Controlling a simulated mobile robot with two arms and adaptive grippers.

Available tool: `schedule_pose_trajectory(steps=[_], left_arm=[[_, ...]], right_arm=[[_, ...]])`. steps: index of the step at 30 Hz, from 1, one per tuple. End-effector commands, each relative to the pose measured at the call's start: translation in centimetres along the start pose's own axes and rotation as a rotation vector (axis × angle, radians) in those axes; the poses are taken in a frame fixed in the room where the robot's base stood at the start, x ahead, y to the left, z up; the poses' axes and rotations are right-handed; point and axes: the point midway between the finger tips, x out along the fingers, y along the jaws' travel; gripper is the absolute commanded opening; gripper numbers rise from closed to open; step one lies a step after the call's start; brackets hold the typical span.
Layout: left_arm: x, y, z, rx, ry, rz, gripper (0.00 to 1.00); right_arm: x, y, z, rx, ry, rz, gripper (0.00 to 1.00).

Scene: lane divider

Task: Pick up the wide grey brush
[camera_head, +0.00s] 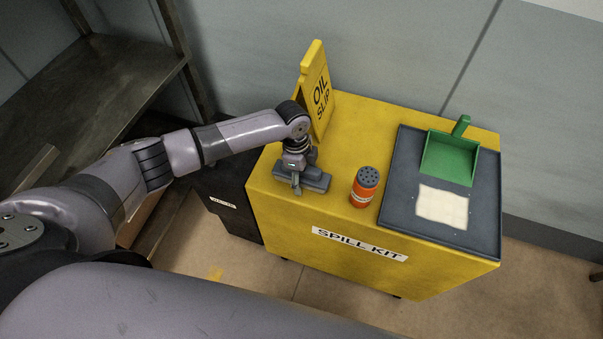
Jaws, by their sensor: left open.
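The wide grey brush (317,181) lies near the left front corner of the top of the yellow spill kit cabinet (341,148). My left gripper (297,187) reaches down over the brush from above, and its jaws are open. The gripper hides the middle of the brush. I cannot tell whether the fingers touch it. My right gripper is not in view.
An orange canister with a dark holed lid (364,187) stands right of the brush. A yellow oil slip sign (317,91) stands behind it. A dark tray (398,189) on the right holds a green dustpan (449,158) and a pale pad (442,206). Metal shelves (95,85) stand left.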

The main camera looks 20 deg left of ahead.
Motion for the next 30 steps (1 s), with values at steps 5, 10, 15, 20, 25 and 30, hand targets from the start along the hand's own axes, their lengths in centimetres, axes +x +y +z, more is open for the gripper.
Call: schedule_pose_trajectory(steps=[5,10,15,20,25,30], left_arm=[[-0.02,0.0,0.0,0.0,0.0,0.0,0.56],[-0.04,-0.01,0.0,0.0,0.0,0.0,0.45],[-0.05,-0.01,0.0,0.0,0.0,0.0,0.34],[-0.05,-0.01,0.01,0.0,0.0,0.0,0.23],[-0.05,-0.01,0.01,0.0,0.0,0.0,0.12],[-0.08,-0.03,-0.01,0.0,0.0,0.0,0.09]], right_arm=[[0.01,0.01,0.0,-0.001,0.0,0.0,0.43],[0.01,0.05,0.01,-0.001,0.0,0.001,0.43],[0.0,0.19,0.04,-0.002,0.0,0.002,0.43],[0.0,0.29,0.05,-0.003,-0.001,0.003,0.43],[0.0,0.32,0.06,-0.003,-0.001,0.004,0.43],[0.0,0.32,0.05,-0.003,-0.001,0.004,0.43]])
